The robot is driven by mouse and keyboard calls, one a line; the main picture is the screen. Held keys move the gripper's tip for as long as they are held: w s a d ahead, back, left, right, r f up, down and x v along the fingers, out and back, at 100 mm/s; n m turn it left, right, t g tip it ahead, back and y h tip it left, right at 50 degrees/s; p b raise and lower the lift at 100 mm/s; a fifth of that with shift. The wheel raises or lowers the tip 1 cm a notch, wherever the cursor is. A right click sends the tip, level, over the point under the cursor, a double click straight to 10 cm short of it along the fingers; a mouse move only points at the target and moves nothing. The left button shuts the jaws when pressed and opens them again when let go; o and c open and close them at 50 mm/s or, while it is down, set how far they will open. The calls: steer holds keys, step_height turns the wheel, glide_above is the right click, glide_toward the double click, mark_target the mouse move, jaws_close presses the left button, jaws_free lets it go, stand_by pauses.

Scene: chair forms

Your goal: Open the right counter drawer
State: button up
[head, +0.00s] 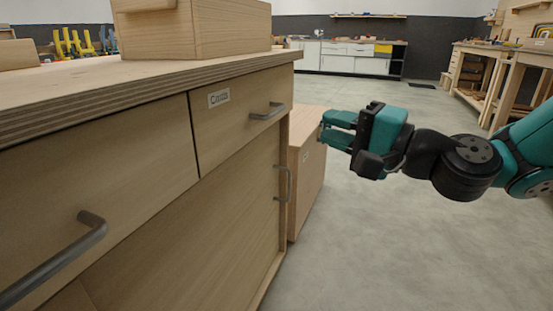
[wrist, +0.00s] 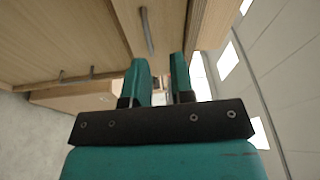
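The right counter drawer (head: 235,120) is a pale wood front with a paper label. It looks shut and flush with the counter front. Its grey bar handle (head: 267,112) is near the panel's right side; a grey handle, apparently the same one, shows in the wrist view (wrist: 147,30) beyond the fingers. My gripper (head: 335,128) has teal fingers and a black body. It is to the right of the drawer handle, in free air, pointing left. In the wrist view the fingers (wrist: 162,75) are parted with nothing held between them.
A left drawer handle (head: 60,260) sticks out in the near foreground. A cupboard door handle (head: 283,183) is below the right drawer. A wooden box-like cabinet (head: 305,165) stands beyond the counter's end. A wooden box (head: 195,30) sits on the countertop (head: 100,80). The floor (head: 390,250) at right is clear.

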mark_target(276, 112)
step_height(276, 112, down, 5)
steer(key=w+d+m+t+b, duration=0.2)
steer(key=w+m+t+b, duration=0.1)
steer(key=shift+m+h, duration=0.3)
steer(key=shift+h, duration=0.1)
steer(key=p+x, duration=0.5)
steer(key=x, duration=1.2)
steer(key=shift+r+p, duration=0.1)
steer(key=shift+p, duration=0.3)
jaws_close()
